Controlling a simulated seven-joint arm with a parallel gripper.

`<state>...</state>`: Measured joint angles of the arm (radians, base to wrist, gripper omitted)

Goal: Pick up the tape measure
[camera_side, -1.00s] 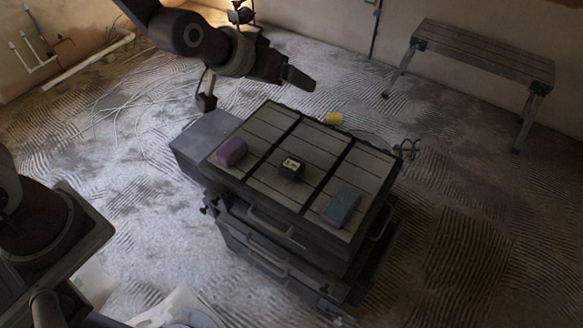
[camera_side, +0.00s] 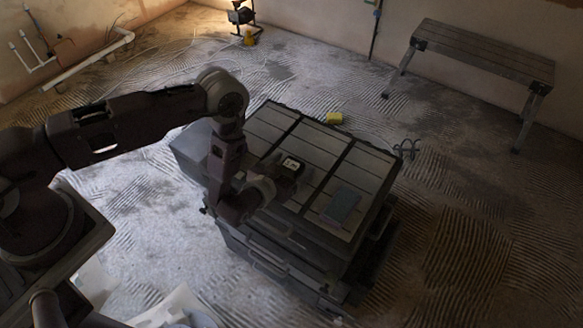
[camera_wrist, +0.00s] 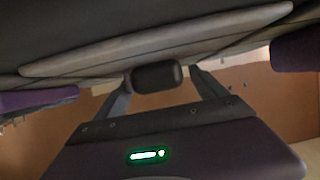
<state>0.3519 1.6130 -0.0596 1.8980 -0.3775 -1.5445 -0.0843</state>
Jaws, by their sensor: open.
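The tape measure (camera_side: 291,164), a small black block with a pale label, rests on the slatted top of the tool chest near its middle. In the wrist view it is a dark rounded block (camera_wrist: 156,77) between the tips of my two fingers. My gripper (camera_side: 280,174) is open and low over the chest top, its fingers reaching to either side of the tape measure; it also shows in the wrist view (camera_wrist: 160,84). Whether either finger touches it I cannot tell. My wrist hides part of the tape measure's near side in the side view.
A blue-teal block (camera_side: 341,206) lies on the chest top to the right. In the wrist view a purple block (camera_wrist: 38,99) shows at the left edge. The chest top (camera_side: 318,150) is clear behind the tape measure. A yellow item (camera_side: 334,118) and a bench (camera_side: 485,55) stand farther back.

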